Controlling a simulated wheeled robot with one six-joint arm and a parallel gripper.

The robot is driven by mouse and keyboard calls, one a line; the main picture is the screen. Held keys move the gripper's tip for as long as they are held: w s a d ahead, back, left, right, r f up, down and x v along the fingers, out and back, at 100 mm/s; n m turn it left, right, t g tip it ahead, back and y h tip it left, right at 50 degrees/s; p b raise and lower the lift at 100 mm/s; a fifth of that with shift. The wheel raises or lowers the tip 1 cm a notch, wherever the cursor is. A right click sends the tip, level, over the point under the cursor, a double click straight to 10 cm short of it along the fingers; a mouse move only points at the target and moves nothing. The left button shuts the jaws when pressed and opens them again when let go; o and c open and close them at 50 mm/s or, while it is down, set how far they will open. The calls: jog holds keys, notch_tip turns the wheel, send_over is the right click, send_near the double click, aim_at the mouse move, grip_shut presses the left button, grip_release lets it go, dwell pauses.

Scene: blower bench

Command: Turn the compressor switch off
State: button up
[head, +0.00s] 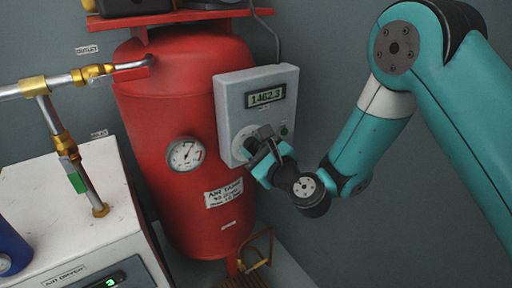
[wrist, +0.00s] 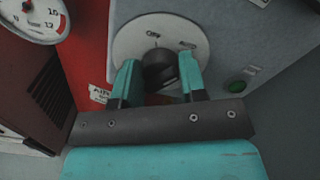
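The compressor switch is a black rotary knob (wrist: 160,68) on a pale round plate (wrist: 128,46), on the front of a grey control box (head: 236,92). The box has a display (head: 266,96) reading about 1462.3. In the wrist view my gripper (wrist: 160,82) has its two teal fingers apart, one on each side of the knob. I cannot tell whether the fingers touch it. In the head view my gripper (head: 264,150) is in front of the box's lower part and hides most of the knob.
A green button or lamp (wrist: 236,87) is right of the knob. A red air tank (head: 170,80) with a pressure gauge (head: 186,154) stands behind and left. A white air dryer (head: 60,200) and brass-fitted pipes (head: 62,145) are at left. The right wall side is clear.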

jog(key=shift+n, duration=0.4)
jog(key=shift+c, duration=0.3)
jog(key=n, duration=0.5)
jog(key=shift+s+f+b, duration=0.1)
jog(key=shift+f+b, duration=0.05)
jog(key=shift+b, duration=0.2)
jog(key=n, duration=0.6)
jog(key=shift+f, duration=0.1)
jog(key=o, duration=0.9)
jog(key=shift+b, duration=0.35)
